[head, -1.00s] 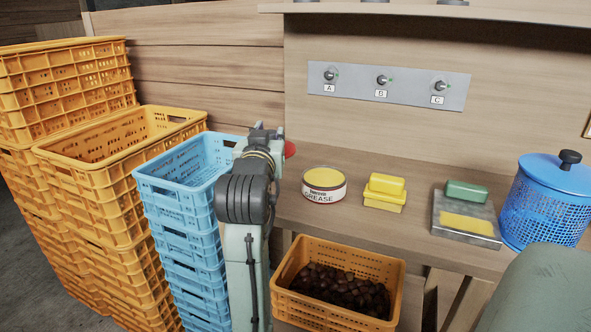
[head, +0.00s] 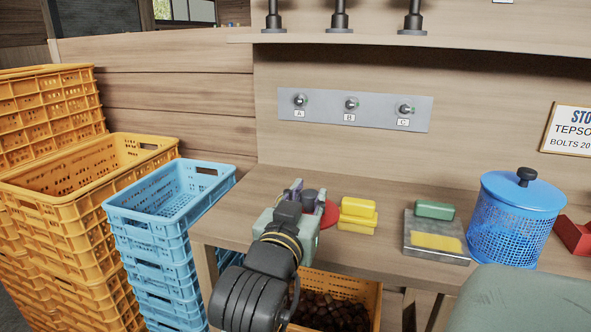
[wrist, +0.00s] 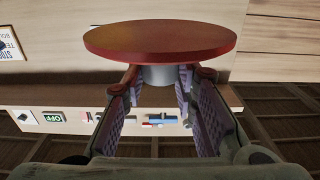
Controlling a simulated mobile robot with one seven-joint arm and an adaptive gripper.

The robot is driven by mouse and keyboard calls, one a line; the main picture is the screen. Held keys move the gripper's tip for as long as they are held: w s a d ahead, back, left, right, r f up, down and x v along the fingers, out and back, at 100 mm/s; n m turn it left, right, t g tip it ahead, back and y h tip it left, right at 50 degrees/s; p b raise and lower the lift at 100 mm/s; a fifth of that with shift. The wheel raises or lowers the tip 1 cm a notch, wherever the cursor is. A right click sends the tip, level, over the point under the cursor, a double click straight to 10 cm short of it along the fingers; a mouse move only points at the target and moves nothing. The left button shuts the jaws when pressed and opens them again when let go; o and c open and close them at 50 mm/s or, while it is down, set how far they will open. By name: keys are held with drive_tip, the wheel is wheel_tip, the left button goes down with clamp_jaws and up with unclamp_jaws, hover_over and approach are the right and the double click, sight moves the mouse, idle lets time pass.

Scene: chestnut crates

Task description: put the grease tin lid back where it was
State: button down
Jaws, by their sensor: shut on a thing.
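My gripper (head: 308,197) is shut on the grey knob (wrist: 158,76) of the red, round grease tin lid (wrist: 160,40). In the head view the lid (head: 330,212) shows only as a red edge to the right of my fingers, over the left part of the workbench, close to the yellow box. The grease tin cannot be made out now; my gripper and the lid cover the place beside the yellow box. Whether the lid touches the tin or the bench cannot be told.
A yellow box (head: 357,215) stands just right of the lid. Further right are a metal tray (head: 422,253), a green block (head: 434,209) and a blue basket (head: 511,240). Blue crates (head: 153,235) stand left; an orange crate of chestnuts (head: 368,291) is below the bench.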

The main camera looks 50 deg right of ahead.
drive_tip(key=w+d, duration=0.5)
drive_tip(key=w, duration=0.1)
drive_tip(key=w+d+f, duration=0.1)
drive_tip(key=w+d, duration=0.2)
drive_tip(key=shift+w+d+f+p, duration=0.1)
drive_tip(key=shift+w+d+p, duration=0.2)
drive_tip(key=shift+w+p, duration=0.1)
wheel_tip(320, 180, down, 3)
drive_tip(key=shift+w+d+f+p, duration=0.1)
drive_tip(key=shift+w+d+p, duration=0.05)
drive_tip(key=shift+p, duration=0.2)
drive_tip(key=shift+f, duration=0.15)
drive_tip(key=shift+f, duration=0.3)
drive_tip(key=c, duration=1.3)
unclamp_jaws()
